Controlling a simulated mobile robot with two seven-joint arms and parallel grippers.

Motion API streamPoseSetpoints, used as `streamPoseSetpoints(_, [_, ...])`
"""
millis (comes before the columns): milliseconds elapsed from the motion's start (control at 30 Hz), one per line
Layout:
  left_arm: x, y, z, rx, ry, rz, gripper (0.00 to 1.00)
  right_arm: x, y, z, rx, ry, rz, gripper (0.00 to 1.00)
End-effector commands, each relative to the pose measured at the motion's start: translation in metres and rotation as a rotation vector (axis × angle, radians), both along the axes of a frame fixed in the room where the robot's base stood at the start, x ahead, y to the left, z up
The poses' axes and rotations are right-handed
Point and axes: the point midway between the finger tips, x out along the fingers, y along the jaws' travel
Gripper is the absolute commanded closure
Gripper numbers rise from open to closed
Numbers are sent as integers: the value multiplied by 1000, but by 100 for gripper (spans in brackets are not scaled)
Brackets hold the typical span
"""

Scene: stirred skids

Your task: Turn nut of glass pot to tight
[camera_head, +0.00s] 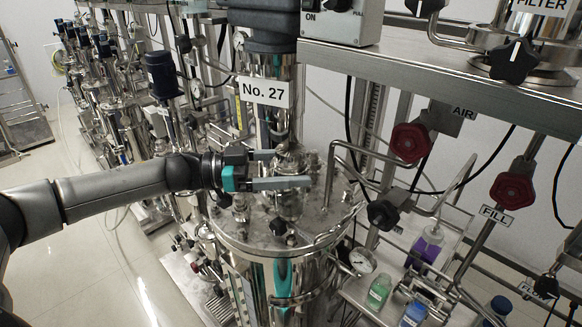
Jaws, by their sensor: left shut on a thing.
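The large steel vessel (265,243) labelled No. 27 stands in the middle of the view, its round lid crowded with metal fittings. My left gripper (292,168) reaches in from the left over the lid. Its two grey fingers are shut on a small shiny metal fitting (288,158), which seems to be the nut, at the foot of the upright column. The fingers partly cover it, and I cannot tell how tight it sits. The glass pot cannot be told clearly from the shiny metal below the fingers. My right gripper is not in view.
A bent steel pipe (331,165) rises from the lid close right of the fingers. A black knob (383,214) and red AIR valve knob (409,142) are farther right. Bottles, including a green one (378,292), stand lower right. Similar vessels line the back left. Open floor lies at left.

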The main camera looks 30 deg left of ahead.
Motion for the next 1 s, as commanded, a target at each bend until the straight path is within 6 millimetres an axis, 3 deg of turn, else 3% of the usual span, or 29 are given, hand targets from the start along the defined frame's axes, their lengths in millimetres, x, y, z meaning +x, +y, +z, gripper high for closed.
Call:
streamPoseSetpoints(567, [-1, -1, 0, -1, 0, -23, 65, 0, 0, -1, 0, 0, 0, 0])
streamPoseSetpoints(600, [-1, -1, 0, -1, 0, -23, 8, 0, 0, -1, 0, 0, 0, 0])
streamPoseSetpoints(700, [-1, -1, 0, -1, 0, -23, 0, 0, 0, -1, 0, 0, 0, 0])
streamPoseSetpoints(1000, [-2, 3, -1, 0, 1, -19, 0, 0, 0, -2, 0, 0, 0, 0])
